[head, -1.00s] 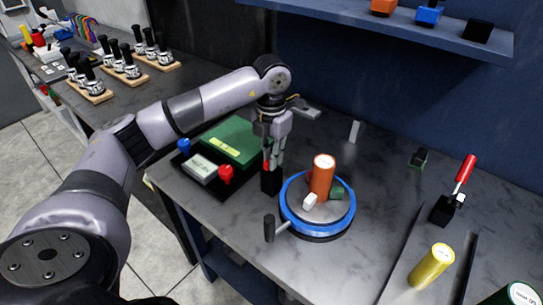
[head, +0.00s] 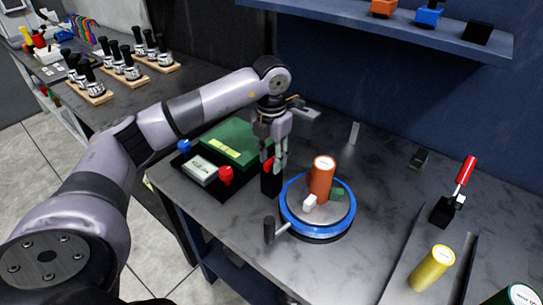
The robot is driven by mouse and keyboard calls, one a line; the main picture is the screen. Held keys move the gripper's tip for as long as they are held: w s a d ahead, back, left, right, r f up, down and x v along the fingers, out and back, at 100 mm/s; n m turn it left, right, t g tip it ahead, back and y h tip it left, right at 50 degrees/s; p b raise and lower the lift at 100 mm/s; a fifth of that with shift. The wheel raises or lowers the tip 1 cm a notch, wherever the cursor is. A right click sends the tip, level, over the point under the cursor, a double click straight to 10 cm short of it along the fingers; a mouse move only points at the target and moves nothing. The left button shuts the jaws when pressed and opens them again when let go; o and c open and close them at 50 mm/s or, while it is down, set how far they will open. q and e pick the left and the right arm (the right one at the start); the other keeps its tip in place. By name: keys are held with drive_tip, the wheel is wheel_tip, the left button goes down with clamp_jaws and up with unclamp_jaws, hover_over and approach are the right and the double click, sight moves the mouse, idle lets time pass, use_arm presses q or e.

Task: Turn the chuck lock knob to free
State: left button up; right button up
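The positioner is a round grey plate with a blue ring (head: 318,231). It carries an orange cylinder (head: 322,180) held among small blocks, one white (head: 309,201) and one green (head: 337,195). Close to its left stands a black block (head: 270,184) with a small red part (head: 268,165) on top, which looks like the lock knob. My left gripper (head: 279,165) points down over this block. Its fingers are at the red part and partly cover it, so I cannot tell whether they grip it. My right gripper is not in view.
A dark crank handle (head: 269,229) sticks up at the positioner's front left. A green box (head: 230,138), a red knob (head: 226,175) and a blue knob (head: 184,146) are to the left. A yellow cylinder (head: 431,268) and a red-handled clamp (head: 465,169) stand to the right.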

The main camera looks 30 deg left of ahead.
sight(272, 159)
use_arm(q)
drive_tip(key=shift+r, duration=0.1)
wheel_tip(272, 159, up, 12)
idle(0.4)
idle(0.5)
